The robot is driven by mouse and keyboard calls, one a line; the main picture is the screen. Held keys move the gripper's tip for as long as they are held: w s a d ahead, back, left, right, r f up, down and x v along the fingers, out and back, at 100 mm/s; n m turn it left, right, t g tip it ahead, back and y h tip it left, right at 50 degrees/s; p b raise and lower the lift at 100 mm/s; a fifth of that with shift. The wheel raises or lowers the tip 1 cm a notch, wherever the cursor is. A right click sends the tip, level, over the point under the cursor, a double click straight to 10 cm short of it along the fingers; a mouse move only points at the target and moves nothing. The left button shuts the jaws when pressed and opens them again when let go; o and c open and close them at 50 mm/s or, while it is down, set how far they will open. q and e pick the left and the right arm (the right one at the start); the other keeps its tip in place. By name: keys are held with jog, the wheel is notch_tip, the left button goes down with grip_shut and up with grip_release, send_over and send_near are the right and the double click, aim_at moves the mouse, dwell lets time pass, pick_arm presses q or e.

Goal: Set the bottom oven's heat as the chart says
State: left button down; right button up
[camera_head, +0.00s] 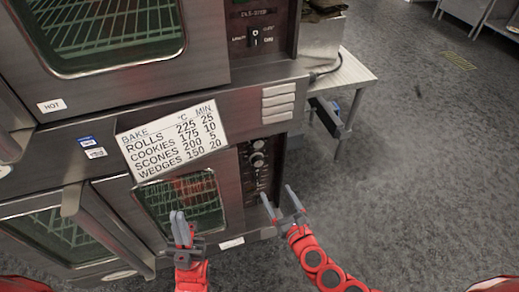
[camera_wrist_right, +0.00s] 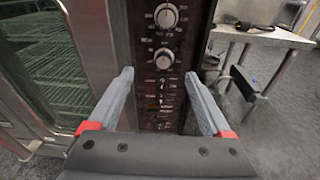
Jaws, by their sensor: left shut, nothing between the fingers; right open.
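The bottom oven (camera_head: 140,212) has a glass door with racks and something reddish-brown inside. Its dark control panel (camera_head: 249,178) is on the door's right. In the right wrist view, the panel has an upper round knob (camera_wrist_right: 166,16) and a lower knob (camera_wrist_right: 164,58); their dial numbers are too small to read. The chart (camera_head: 172,140) reads rolls 225 °C, 25 min; cookies 175, 10; scones 200, 5; wedges 150, 20. My right gripper (camera_head: 278,192) is open and empty, facing the panel below the knobs. My left gripper (camera_head: 178,214) is shut and empty before the door.
The top oven (camera_head: 105,80) sits above, with its own switch panel (camera_head: 262,35). A metal table (camera_head: 350,72) stands at the right, behind the oven. The grey floor (camera_head: 420,170) on the right is clear. Door handles (camera_head: 72,200) stick out at the left.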

notch_tip(320, 180, up, 3)
jog(key=n+t, duration=0.1)
jog(key=n, duration=0.1)
send_near(259, 145)
jog(key=shift+t, duration=0.3)
jog(key=x, duration=0.9)
jog(key=shift+w+a+f, duration=0.1)
jog(key=shift+w+f, duration=0.05)
jog(key=shift+f, duration=0.15)
grip_shut()
